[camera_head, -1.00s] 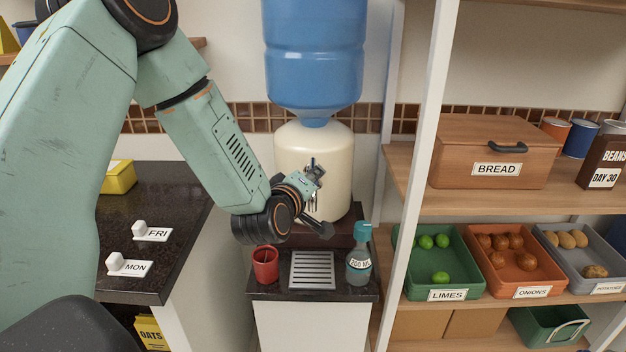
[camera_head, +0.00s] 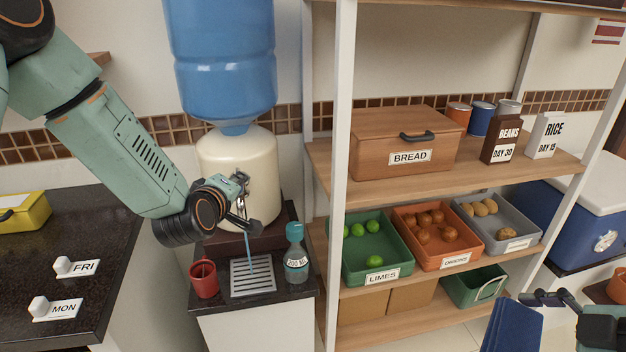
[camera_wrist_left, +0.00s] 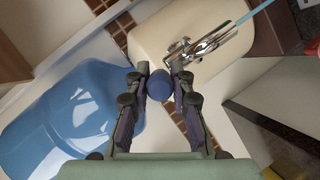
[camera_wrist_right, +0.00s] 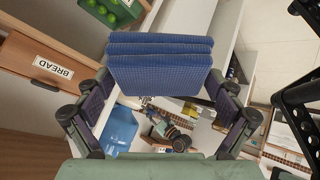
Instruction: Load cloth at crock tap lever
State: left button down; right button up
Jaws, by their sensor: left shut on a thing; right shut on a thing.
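The cream crock (camera_head: 225,165) stands under a blue water bottle, with a metal tap (camera_wrist_left: 210,45) on its front. My left gripper (camera_head: 240,184) is at the tap. In the left wrist view its fingers are shut on the blue round knob of the tap lever (camera_wrist_left: 160,84). A thin blue stream of water (camera_head: 250,252) runs from the tap down to the slotted drip tray (camera_head: 264,276). A folded blue cloth (camera_head: 512,326) is in my right gripper (camera_head: 545,298), low at the right. In the right wrist view the cloth (camera_wrist_right: 160,72) spans the jaws, its folds stacked.
A red cup (camera_head: 204,282) and a 200 ML bottle (camera_head: 296,258) flank the drip tray. A shelf with a bread box (camera_head: 385,150) and crates of limes, onions and potatoes stands between the crock and my right gripper. The dark counter (camera_head: 60,225) is at the left.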

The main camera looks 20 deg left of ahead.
pick_arm(q)
jog(key=c, duration=1.4)
grip_release()
jog(key=shift+a, duration=0.1)
jog(key=v, duration=0.7)
jog(key=shift+s, duration=0.25)
